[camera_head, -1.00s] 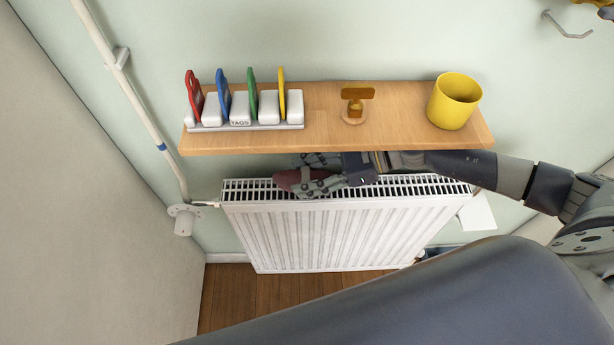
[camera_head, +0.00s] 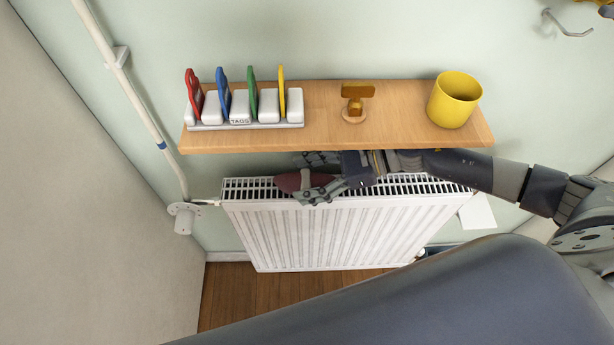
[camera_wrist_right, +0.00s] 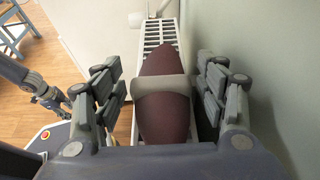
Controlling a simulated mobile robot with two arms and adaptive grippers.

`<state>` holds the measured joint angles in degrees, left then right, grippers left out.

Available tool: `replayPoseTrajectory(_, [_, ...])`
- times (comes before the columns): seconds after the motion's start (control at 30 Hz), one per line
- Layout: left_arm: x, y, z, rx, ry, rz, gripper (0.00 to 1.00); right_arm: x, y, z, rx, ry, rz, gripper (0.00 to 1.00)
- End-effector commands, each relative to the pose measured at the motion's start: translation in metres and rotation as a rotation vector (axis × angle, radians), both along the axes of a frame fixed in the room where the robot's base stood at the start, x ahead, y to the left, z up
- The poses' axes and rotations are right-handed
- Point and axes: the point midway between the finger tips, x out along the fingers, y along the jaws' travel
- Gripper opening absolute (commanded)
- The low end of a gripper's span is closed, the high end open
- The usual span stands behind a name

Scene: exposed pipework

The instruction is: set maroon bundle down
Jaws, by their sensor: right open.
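The maroon bundle (camera_head: 289,182) lies on top of the white radiator (camera_head: 325,235), below the wooden shelf. In the right wrist view the bundle (camera_wrist_right: 162,122) is a long maroon roll with a pale band around its middle, lying along the radiator's top grille (camera_wrist_right: 160,34). My right gripper (camera_head: 312,175) reaches in from the right under the shelf. Its fingers (camera_wrist_right: 162,88) are open, one on each side of the bundle, with gaps visible between them and it. Part of the bundle is hidden by the fingers in the head view. My left gripper (camera_wrist_right: 50,98) shows at the left of the right wrist view.
The wooden shelf (camera_head: 330,138) sits close above the right gripper. It bears a tag rack (camera_head: 245,124) with coloured tags, a brass-coloured object (camera_head: 355,100) and a yellow cup (camera_head: 454,101). A pipe (camera_head: 125,85) runs down the wall at left.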

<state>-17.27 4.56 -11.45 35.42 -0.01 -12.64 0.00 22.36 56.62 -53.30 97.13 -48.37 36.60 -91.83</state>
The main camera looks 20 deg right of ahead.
Motion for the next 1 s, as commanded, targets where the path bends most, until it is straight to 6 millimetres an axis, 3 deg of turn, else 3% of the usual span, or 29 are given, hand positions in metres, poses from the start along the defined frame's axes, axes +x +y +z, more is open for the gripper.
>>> replayPoseTrajectory(0.17, [0.003,0.000,-0.004,-0.001,-0.005,0.000,0.40,-0.005,-0.019,0.006,-0.004,0.000,-0.004,0.66])
replayPoseTrajectory(0.4, [0.004,0.000,-0.017,-0.001,-0.006,0.000,0.40,-0.019,-0.066,0.025,-0.006,0.003,-0.003,0.66])
replayPoseTrajectory(0.6, [0.004,-0.001,-0.022,-0.001,-0.006,0.000,0.40,-0.028,-0.095,0.040,-0.004,0.003,-0.002,0.66])
replayPoseTrajectory(1.0, [0.003,0.000,-0.023,-0.001,-0.006,0.000,0.40,-0.030,-0.107,0.048,0.000,-0.001,0.000,0.66])
